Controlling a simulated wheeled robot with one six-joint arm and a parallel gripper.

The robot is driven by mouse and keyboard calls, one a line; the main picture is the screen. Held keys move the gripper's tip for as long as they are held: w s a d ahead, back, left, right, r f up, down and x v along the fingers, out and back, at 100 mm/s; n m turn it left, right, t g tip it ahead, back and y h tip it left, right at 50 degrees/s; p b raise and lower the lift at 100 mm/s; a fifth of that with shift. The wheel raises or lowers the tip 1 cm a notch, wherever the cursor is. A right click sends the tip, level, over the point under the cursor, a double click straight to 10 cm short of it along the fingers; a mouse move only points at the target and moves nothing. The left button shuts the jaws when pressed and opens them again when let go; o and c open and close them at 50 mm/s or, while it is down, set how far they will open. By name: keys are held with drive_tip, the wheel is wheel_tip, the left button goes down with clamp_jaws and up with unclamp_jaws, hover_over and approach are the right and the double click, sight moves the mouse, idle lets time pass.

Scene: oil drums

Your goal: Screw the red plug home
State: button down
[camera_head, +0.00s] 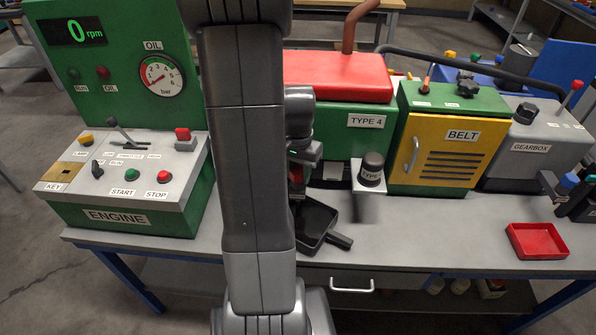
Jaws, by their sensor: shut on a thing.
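My gripper (298,188) is low in front of the green engine block (340,145) labelled TYPE 4, partly hidden behind my own arm. It is shut on a small red thing, the red plug (295,174), of which only a sliver shows. The fingertips and the plug's seat are hidden, so I cannot tell how deep the plug sits. A black drain pan (313,222) with a handle lies on the bench just below my gripper.
A red tray (537,240) lies on the right of the grey bench (440,235). The ENGINE control panel (125,185) is on the left. The bench between pan and tray is clear.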

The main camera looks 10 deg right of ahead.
drive_tip(key=shift+m, duration=1.2)
drive_tip(key=c, duration=0.9)
unclamp_jaws()
wheel_tip(320, 180, up, 14)
drive_tip(key=shift+f, duration=0.1)
